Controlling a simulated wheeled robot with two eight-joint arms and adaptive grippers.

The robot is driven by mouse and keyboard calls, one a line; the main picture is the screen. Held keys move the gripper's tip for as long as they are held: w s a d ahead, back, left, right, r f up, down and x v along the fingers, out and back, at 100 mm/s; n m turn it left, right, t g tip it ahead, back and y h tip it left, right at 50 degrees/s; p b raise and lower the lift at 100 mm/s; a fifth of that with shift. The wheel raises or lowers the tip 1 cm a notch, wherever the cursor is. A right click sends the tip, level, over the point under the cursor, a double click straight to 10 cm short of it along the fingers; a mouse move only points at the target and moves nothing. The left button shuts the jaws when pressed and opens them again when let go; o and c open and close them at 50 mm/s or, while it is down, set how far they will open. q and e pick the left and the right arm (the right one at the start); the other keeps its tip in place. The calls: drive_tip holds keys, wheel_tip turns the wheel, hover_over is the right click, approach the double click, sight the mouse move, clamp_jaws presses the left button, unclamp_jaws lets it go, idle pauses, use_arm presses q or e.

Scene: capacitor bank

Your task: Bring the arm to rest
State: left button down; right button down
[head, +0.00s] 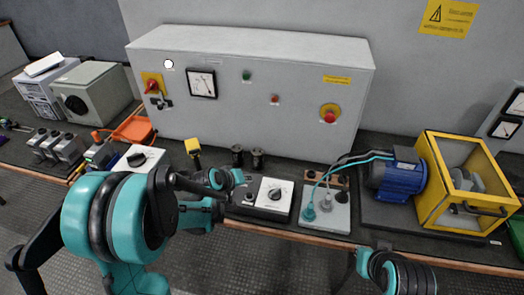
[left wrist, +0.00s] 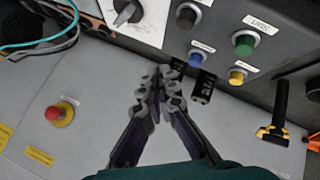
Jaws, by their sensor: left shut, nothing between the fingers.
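My left arm, teal and black, comes in from the left in the head view and reaches over the front of the bench. My left gripper (left wrist: 158,85) shows clearly in the left wrist view, its dark fingers together with nothing between them.
A yellow-handled tool (head: 193,147) is left of the cylinders.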

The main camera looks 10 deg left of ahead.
use_arm(q)
drive_tip(key=s+r+m+y, duration=0.1)
drive_tip(key=s+r, duration=0.3)
drive_tip(key=s, duration=0.8)
drive_tip(key=s+r+m+g+y, duration=0.1)
drive_tip(key=s+r+m, duration=0.3)
drive_tip(key=s, duration=0.9)
drive_tip(key=shift+r+y, duration=0.6)
drive_tip(key=shift+r, duration=0.2)
idle(0.8)
